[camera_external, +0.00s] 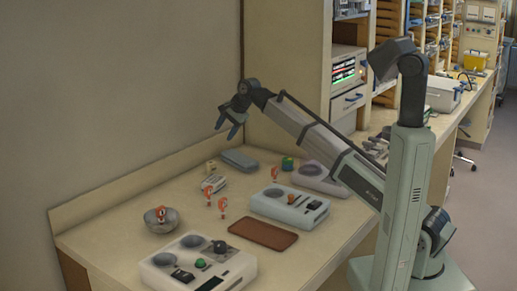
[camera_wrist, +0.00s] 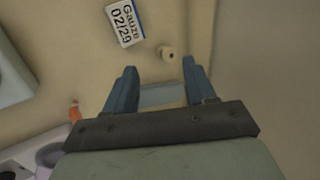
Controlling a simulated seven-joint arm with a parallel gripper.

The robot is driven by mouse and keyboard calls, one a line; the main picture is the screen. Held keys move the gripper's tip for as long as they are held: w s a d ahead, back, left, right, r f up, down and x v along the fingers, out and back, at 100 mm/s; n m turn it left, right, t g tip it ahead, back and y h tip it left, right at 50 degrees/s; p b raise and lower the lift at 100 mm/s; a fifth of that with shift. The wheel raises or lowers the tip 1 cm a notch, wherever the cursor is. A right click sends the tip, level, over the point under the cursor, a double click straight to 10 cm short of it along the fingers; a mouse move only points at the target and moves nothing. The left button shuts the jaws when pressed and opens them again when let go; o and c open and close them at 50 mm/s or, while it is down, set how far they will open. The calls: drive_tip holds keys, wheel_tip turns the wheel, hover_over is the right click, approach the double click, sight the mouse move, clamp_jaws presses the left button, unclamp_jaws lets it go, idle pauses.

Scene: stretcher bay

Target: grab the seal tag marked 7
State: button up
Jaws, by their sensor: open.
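Several small orange-and-white tags stand on the bench in the external view: one near the back (camera_external: 274,174), two near the middle, at left (camera_external: 209,196) and right (camera_external: 222,206). Another orange-and-white tag (camera_external: 160,212) is in the grey bowl. No number can be read on any of them. One orange tag (camera_wrist: 74,111) shows at the left of the wrist view, outside the fingers, its marking unreadable. My gripper (camera_external: 227,126) is open and empty, raised above the back of the bench. Its two blue fingers (camera_wrist: 160,82) are spread in the wrist view.
A white gauze box (camera_wrist: 124,23), a small beige roll (camera_wrist: 167,52) and a blue-grey case (camera_external: 239,160) lie below my gripper. The grey bowl (camera_external: 153,224), pale devices at front (camera_external: 232,277) and middle (camera_external: 275,208), and a brown tray (camera_external: 263,234) occupy the bench. A wall stands behind.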

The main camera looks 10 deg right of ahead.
sight(208, 186)
drive_tip(key=s+a+f+m+g+h, duration=0.1)
drive_tip(key=s+a+f+g+h, duration=0.2)
drive_tip(key=s, duration=0.4)
drive_tip(key=s+a+f+g+h, duration=0.1)
drive_tip(key=s+a+f+h, duration=0.15)
drive_tip(key=s+a, duration=0.3)
drive_tip(key=shift+y, duration=0.35)
drive_tip(key=f, duration=0.8)
drive_tip(key=shift+s+d+f, duration=0.3)
drive_tip(key=shift+d+f, duration=0.05)
drive_tip(key=shift+d, duration=0.05)
drive_tip(key=shift+s+a+f, duration=0.1)
drive_tip(key=shift+a+f, duration=0.05)
drive_tip(key=shift+f, duration=2.5)
drive_tip(key=shift+c, duration=0.2)
clamp_jaws()
